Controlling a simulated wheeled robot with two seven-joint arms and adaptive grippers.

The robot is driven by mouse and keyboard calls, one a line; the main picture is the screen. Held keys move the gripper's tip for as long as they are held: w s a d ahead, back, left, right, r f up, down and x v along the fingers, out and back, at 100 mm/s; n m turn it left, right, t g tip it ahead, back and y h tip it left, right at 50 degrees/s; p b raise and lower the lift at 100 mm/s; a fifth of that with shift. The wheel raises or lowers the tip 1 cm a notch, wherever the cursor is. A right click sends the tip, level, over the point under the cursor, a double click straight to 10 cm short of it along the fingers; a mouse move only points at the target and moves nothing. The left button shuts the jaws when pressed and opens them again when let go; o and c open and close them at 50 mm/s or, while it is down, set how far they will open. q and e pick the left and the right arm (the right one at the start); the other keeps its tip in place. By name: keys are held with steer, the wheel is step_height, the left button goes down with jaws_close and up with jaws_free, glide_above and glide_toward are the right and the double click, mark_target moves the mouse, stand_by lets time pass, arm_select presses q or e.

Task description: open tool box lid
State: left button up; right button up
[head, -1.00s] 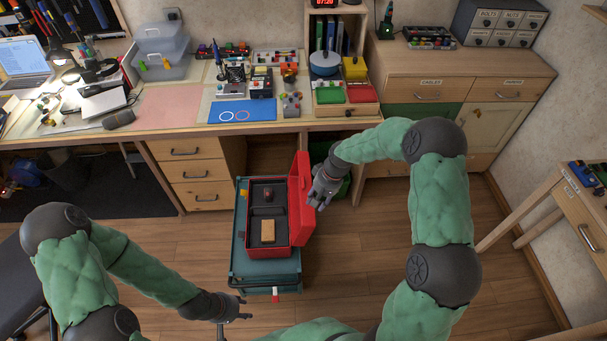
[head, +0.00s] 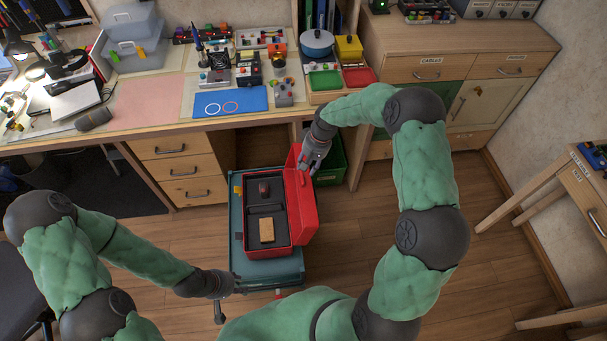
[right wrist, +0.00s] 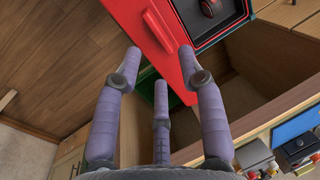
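The red tool box (head: 249,229) stands on a teal chest in the head view. Its red lid (head: 301,215) is open, raised along the box's right side and leaning outward. Inside the box's dark tray lie a tan block (head: 267,232) and a small dark red item (head: 264,189). My right gripper (head: 308,166) is at the lid's far right corner, fingers spread. In the right wrist view the lid (right wrist: 163,38) reaches between the spread fingertips (right wrist: 160,52); contact is unclear. My left gripper (head: 228,298) is empty, with its fingers apart, by the chest's front left corner.
The teal chest (head: 237,258) stands on the wooden floor before the workbench (head: 135,127). Drawers (head: 178,172) are behind to the left. A green bin (head: 332,165) is under the bench behind my right gripper. A side table (head: 585,190) is at the right. Floor right of the box is free.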

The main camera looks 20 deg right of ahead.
mark_target(303, 175)
steer(key=b+x, duration=0.1)
steer(key=x, duration=0.4)
steer(key=shift+a+f, duration=0.1)
steer(key=shift+f, duration=0.25)
jaws_close()
